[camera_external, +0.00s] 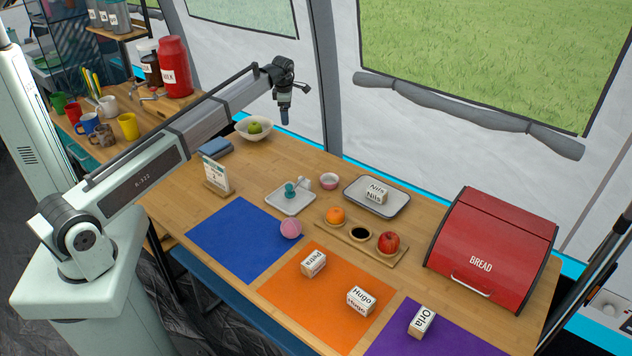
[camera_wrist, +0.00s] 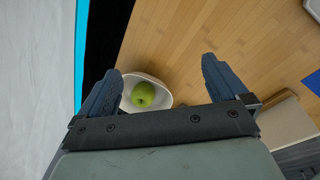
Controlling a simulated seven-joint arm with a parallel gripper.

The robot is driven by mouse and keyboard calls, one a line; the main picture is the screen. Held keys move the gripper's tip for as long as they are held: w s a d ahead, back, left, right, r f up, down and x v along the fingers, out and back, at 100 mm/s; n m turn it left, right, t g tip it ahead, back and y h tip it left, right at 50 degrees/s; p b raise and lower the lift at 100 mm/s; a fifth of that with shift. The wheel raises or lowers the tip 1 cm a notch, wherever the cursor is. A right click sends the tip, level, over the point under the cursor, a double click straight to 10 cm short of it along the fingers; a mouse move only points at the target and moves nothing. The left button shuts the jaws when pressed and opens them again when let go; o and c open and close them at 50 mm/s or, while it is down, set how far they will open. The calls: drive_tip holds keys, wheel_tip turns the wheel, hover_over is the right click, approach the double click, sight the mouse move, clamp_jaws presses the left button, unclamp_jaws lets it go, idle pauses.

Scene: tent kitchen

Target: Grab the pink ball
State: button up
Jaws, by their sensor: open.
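The pink ball (camera_external: 291,228) rests at the right corner of the blue mat (camera_external: 238,240), close to the orange mat. My gripper (camera_external: 284,112) is high above the far left part of the table, near the white bowl, well away from the ball. In the wrist view my gripper (camera_wrist: 157,88) has its two fingers spread apart with nothing between them in its grasp. A green apple (camera_wrist: 143,95) in the white bowl (camera_wrist: 158,88) shows below and between the fingers. The pink ball is not visible in the wrist view.
Name blocks lie on the orange mat (camera_external: 285,291) and purple mat (camera_external: 396,344). A wooden board (camera_external: 348,241) holds an orange and a red apple. A white tray (camera_external: 290,207), a grey tray (camera_external: 354,193) and a red bread box (camera_external: 490,250) stand behind. A small calendar (camera_external: 217,174) stands left.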

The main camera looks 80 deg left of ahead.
drive_tip(key=w+d+m+t, duration=0.15)
drive_tip(key=w+d, duration=0.45)
drive_tip(key=d, duration=1)
drive_tip(key=w+d+m, duration=0.3)
drive_tip(key=w+d, duration=0.3)
drive_tip(key=d, duration=1.1)
drive_tip(key=n+g+h, duration=0.2)
drive_tip(key=n, duration=3.3)
hover_over(290, 220)
drive_tip(key=f, duration=0.2)
drive_tip(key=shift+w+d+f, duration=0.1)
drive_tip(key=shift+f, duration=1.95)
drive_tip(key=shift+d+f, duration=0.1)
drive_tip(key=shift+f, duration=1.9)
drive_tip(key=shift+a+f, duration=0.2)
drive_tip(key=shift+f, duration=2.4)
